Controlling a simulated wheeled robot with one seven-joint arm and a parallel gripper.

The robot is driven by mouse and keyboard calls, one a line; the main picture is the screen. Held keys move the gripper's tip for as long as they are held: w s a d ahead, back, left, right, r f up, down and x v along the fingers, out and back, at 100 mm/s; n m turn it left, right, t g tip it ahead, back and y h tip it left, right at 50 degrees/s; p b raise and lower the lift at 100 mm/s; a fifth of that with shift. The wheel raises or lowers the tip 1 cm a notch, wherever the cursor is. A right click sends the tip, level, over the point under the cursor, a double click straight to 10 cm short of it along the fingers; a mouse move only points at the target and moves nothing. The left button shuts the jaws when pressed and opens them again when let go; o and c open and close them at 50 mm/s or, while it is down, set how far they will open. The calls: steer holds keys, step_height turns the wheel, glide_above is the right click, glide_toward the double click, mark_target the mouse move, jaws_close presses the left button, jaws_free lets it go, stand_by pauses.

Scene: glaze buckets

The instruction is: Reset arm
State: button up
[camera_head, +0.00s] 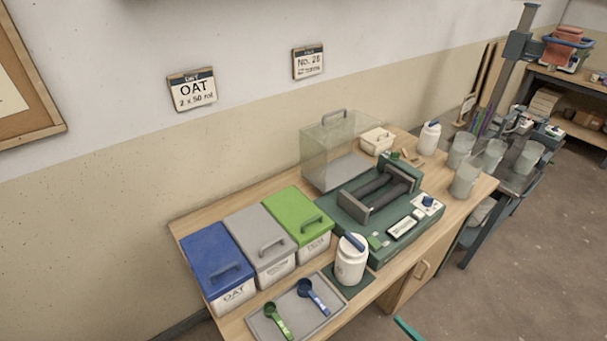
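My arm and gripper do not show clearly in the head view. A thin teal strip (408,328) enters at the bottom edge, and I cannot tell what it belongs to. The wooden bench (181,229) holds a blue-lidded bin (213,255) labelled OAT, a grey-lidded bin (259,238) and a green-lidded bin (298,215), all with lids on. A grey tray (291,317) in front holds a green scoop (278,322) and a blue scoop (313,296). A white jar (351,262) stands on a dark green mat (362,284), with a blue bar across its top.
A green roller machine (381,202) sits mid-bench, with a clear box (340,150) behind it. Another white jar (429,138) and several translucent buckets (466,178) stand toward the far right. Wall signs read OAT (192,90) and No. 28 (308,62). Open floor (520,290) lies at right.

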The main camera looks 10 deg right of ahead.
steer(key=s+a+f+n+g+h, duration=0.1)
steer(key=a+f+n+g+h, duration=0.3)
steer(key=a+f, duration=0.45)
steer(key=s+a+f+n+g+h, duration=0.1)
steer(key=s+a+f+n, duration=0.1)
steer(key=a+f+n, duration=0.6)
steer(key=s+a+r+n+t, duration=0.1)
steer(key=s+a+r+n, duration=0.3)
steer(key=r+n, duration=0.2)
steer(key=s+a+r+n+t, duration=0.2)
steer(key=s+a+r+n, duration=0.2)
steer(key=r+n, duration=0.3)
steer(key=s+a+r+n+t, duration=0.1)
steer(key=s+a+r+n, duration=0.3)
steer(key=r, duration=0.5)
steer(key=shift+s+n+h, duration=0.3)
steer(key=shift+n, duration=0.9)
